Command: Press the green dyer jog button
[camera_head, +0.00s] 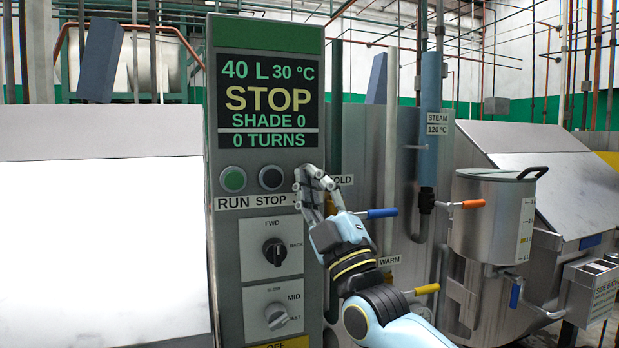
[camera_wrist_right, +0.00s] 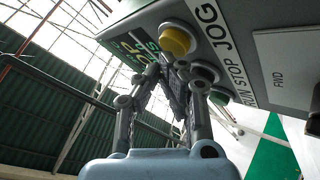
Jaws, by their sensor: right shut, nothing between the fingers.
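The green-topped control panel (camera_head: 226,180) stands left of centre in the head view. Its row of buttons shows a green RUN button (camera_head: 232,179) and a dark STOP button (camera_head: 271,178). My right gripper (camera_head: 311,174) is shut and empty, just right of the STOP button, and hides that end of the row. In the right wrist view, a yellow button (camera_wrist_right: 177,40) sits beside the JOG label (camera_wrist_right: 214,22). The shut fingertips (camera_wrist_right: 168,62) are close to this button in that view; I cannot tell whether they touch it. My left gripper is out of view.
The panel display (camera_head: 267,101) reads STOP. Below the buttons are a FWD knob (camera_head: 275,251) and a MID knob (camera_head: 276,316). Right of my arm are a blue-handled valve (camera_head: 381,213), a yellow-handled valve (camera_head: 427,289) and a steel pot (camera_head: 487,218).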

